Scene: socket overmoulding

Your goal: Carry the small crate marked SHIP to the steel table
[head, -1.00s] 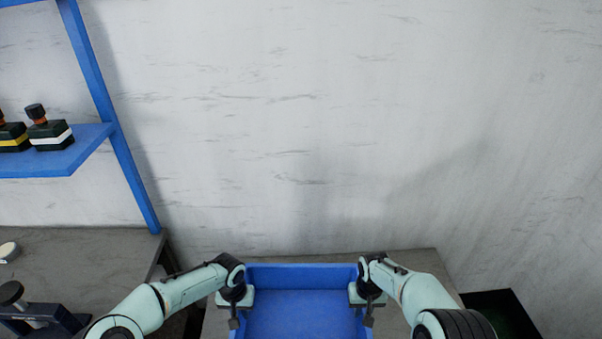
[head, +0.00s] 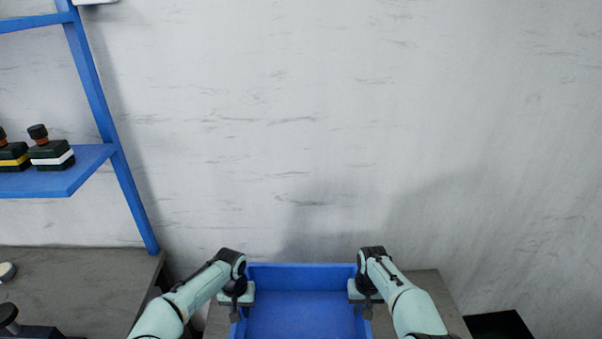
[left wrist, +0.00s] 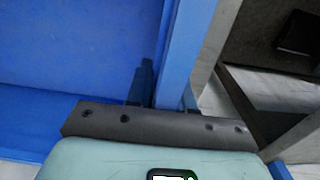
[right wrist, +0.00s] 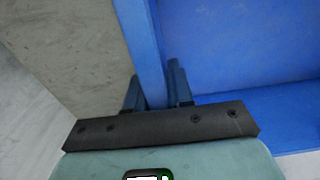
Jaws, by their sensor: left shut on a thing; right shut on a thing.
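The blue crate (head: 300,314) is at the bottom middle of the head view, and its visible floor is empty. Its near side is cut off and no SHIP mark shows. My left gripper (head: 237,310) is shut on its left wall, and my right gripper (head: 367,308) is shut on its right wall. In the left wrist view the fingers (left wrist: 160,92) straddle the wall; the right wrist view shows the same (right wrist: 156,90). A grey-topped table (head: 420,287) shows behind and beside the crate. I cannot tell whether the crate touches it.
Another grey worktop (head: 85,275) stands at the left, with a gap before the table behind the crate. A blue shelf rack (head: 122,185) above it carries dark bottles (head: 52,152). A pale wall (head: 350,120) closes off the back. A dark bin-like object (head: 497,326) is at the lower right.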

